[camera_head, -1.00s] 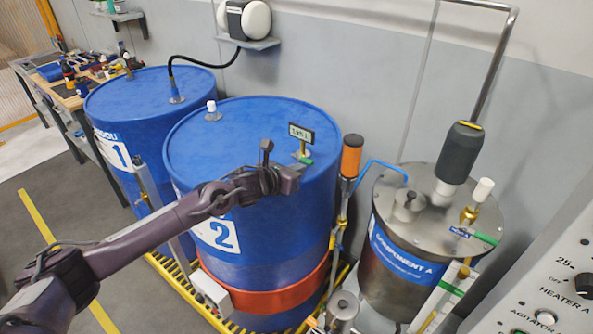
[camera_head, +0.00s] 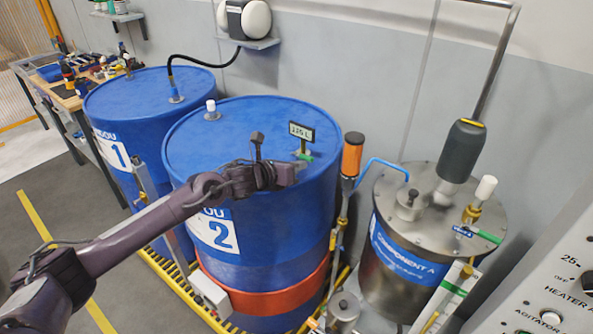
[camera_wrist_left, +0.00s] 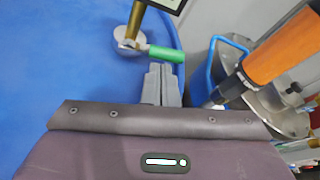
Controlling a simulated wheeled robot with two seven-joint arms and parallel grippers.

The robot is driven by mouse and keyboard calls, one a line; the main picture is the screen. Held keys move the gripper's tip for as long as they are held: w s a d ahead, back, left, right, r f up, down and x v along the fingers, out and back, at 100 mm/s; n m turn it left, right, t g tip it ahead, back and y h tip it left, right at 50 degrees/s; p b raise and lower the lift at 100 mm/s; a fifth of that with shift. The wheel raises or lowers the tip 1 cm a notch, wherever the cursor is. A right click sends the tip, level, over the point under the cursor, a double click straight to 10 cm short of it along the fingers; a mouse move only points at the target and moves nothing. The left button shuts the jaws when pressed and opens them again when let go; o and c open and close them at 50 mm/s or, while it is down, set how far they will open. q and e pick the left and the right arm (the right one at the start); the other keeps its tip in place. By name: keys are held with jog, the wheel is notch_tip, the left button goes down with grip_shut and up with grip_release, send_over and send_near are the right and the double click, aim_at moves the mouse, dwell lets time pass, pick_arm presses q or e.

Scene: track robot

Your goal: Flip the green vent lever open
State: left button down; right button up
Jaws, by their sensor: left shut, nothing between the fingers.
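A green lever (camera_head: 305,157) sits at the foot of the brass gauge post on top of blue drum 2 (camera_head: 250,128). In the left wrist view the green lever (camera_wrist_left: 166,54) points right from its brass and grey fitting. My left gripper (camera_head: 297,167) is shut and empty at the drum's right rim. In the wrist view its fingertips (camera_wrist_left: 160,70) are just below the lever; I cannot tell whether they touch it. Another green lever (camera_head: 487,236) is on the steel Component A tank (camera_head: 430,225), beside a small blue label. My right gripper is not in view.
A small display (camera_head: 301,131) stands above the drum lever. Blue drum 1 (camera_head: 130,95) stands left. A control panel (camera_head: 560,300) is at lower right.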

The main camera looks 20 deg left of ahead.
pick_arm(q)
jog(key=shift+a+r+n+h+b, duration=0.1)
jog(key=shift+r+n+h+b, duration=0.2)
jog(key=shift+n+b, duration=0.25)
jog(key=shift+a+r+n+h+b, duration=0.1)
jog(key=shift+r+n+h+b, duration=0.1)
jog(key=shift+n+h+b, duration=0.35)
jog(key=n+b, duration=0.1)
jog(key=n+h+b, duration=0.1)
jog(key=shift+w+a+r+n, duration=0.15)
jog(key=shift+a+r+n, duration=0.05)
jog(key=shift+r+n, duration=0.2)
jog(key=n+b, duration=0.1)
jog(key=a+r+n+h+b, duration=0.1)
jog(key=n, duration=0.1)
jog(key=n+h+b, duration=0.1)
jog(key=n+b, duration=0.1)
jog(key=shift+w+a+r+t, duration=0.15)
jog(key=shift+w+t, duration=0.1)
jog(key=shift+t, duration=0.15)
jog(key=shift+r, duration=0.15)
jog(key=shift+a, duration=0.15)
